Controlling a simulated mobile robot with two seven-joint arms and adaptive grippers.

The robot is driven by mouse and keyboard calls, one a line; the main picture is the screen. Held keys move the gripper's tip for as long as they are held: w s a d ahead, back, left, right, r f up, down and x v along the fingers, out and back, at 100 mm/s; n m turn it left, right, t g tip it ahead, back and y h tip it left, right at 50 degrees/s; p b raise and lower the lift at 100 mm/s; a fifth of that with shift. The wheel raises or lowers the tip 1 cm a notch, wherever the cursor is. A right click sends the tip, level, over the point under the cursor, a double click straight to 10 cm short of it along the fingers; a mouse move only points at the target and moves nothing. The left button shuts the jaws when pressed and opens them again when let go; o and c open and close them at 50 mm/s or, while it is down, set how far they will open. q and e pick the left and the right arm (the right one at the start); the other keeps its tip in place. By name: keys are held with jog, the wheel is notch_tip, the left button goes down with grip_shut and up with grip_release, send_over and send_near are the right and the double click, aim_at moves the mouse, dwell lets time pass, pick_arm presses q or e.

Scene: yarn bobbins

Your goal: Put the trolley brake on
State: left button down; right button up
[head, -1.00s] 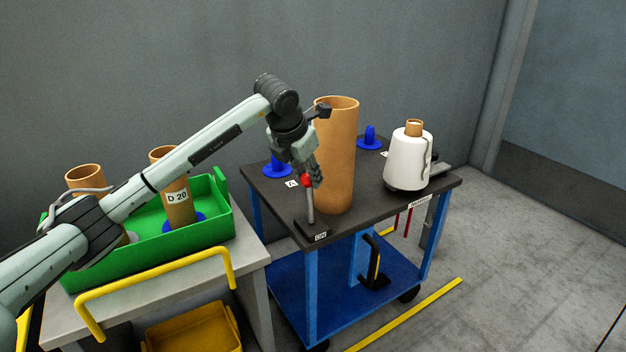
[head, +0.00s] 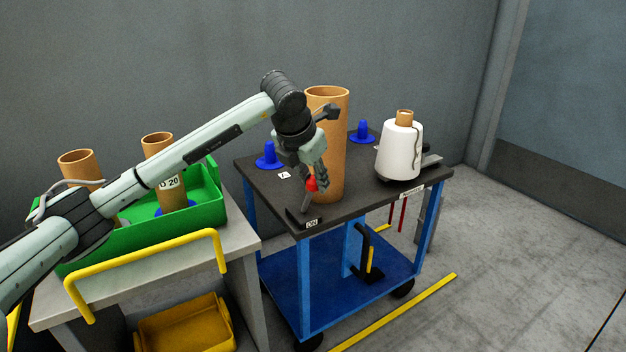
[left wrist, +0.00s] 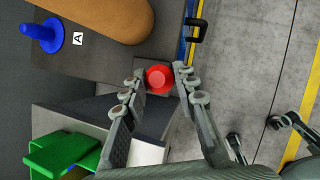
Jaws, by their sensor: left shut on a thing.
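The trolley (head: 350,193) has a dark top, blue legs and a blue lower shelf. The brake lever (head: 307,203) stands at its front left corner, tilted, with a red knob and a base labelled ON. My left gripper (head: 312,184) is shut on the red knob from above. In the left wrist view the red knob (left wrist: 159,79) sits between the two fingers of the left gripper (left wrist: 160,78). The lever's shaft is hidden below the knob there. My right gripper is not in the head view.
A tall brown tube (head: 330,150), blue pegs (head: 268,157) and a white yarn bobbin (head: 399,150) stand on the trolley top. A green crate (head: 140,243) with brown tubes sits on a grey bench at left. Clear floor lies at right.

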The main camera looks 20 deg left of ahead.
pick_arm(q)
jog(key=shift+s+d+f, duration=0.45)
jog(key=shift+d+f, duration=0.2)
jog(key=c, duration=1.2)
grip_release()
jog(key=shift+d+r, duration=0.1)
jog(key=shift+o, duration=0.2)
jog(key=shift+w+a+r, duration=0.15)
jog(key=shift+a+r, duration=0.05)
jog(key=shift+r, duration=0.1)
jog(key=v, duration=1.2)
